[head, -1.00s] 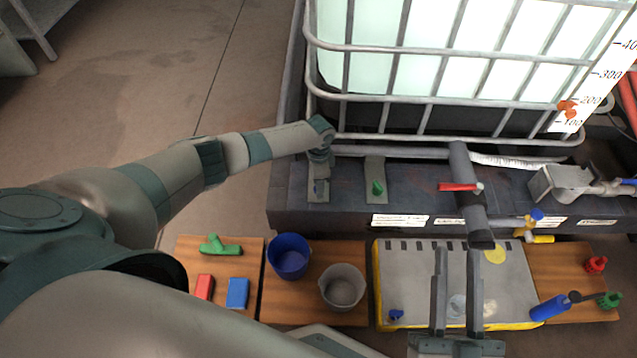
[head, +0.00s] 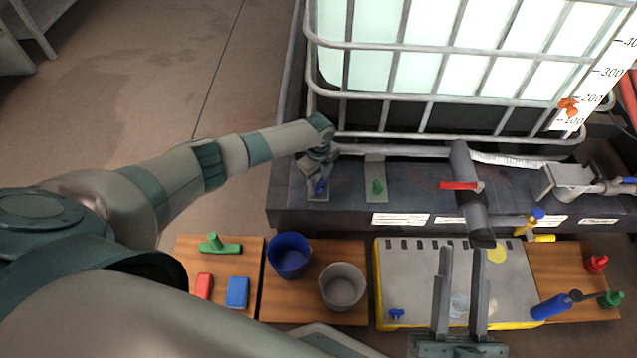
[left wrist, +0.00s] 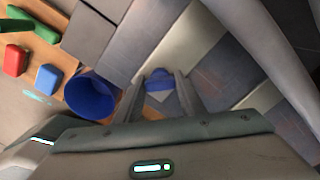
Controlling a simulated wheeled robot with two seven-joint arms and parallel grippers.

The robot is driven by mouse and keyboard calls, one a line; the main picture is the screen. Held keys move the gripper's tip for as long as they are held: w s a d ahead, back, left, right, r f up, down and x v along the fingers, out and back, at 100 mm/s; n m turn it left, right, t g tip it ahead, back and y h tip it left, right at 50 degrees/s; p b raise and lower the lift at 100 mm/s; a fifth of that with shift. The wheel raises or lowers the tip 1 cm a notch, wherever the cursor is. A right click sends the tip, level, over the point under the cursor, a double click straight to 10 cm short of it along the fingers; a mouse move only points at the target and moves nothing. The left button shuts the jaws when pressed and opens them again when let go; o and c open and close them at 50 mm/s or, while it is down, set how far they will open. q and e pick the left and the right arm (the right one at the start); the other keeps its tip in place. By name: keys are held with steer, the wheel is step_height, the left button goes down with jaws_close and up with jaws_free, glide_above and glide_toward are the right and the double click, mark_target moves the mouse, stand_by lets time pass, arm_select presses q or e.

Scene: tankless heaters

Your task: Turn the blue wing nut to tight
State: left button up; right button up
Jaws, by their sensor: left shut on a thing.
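The blue wing nut (head: 320,187) sits on a grey plate (head: 318,197) on the dark ledge in front of the caged tank. My left gripper (head: 319,181) reaches in from the left and is shut on the blue wing nut. In the left wrist view the nut (left wrist: 158,80) lies between the two fingertips of my left gripper (left wrist: 162,82). Part of the nut is hidden by the fingers in the head view. My right gripper (head: 459,252) is open and empty above the grey tray at the lower right.
A second plate with a green wing nut (head: 378,188) is just to the right. A red-handled pipe valve (head: 460,186) stands farther right. Below the ledge are a blue bucket (head: 289,256), a grey bucket (head: 342,287) and a yellow-edged grey tray (head: 410,275).

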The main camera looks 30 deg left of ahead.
arm_select(q)
steer(key=m, duration=0.2)
steer(key=shift+f+m, duration=0.1)
steer(key=shift+m, duration=0.3)
steer(key=m+b, duration=0.1)
steer(key=m, duration=0.3)
steer(key=shift+m+b, duration=0.4)
steer(key=shift+m, duration=0.8)
arm_select(e)
steer(key=shift+s+d+r+t, duration=0.1)
steer(key=shift+d+r+t, duration=0.2)
steer(key=shift+r+t, duration=0.35)
steer(key=shift+s+d+r+t, duration=0.15)
steer(key=shift+d+r+t, duration=0.2)
steer(key=shift+r, duration=0.45)
steer(key=shift+s+d+r+t, duration=0.1)
steer(key=shift+d+r+t, duration=0.15)
steer(key=shift+r+t, duration=0.4)
steer(key=shift+r, duration=0.2)
arm_select(q)
steer(key=o, duration=1)
steer(key=shift+o, duration=0.2)
steer(key=shift+r, duration=0.2)
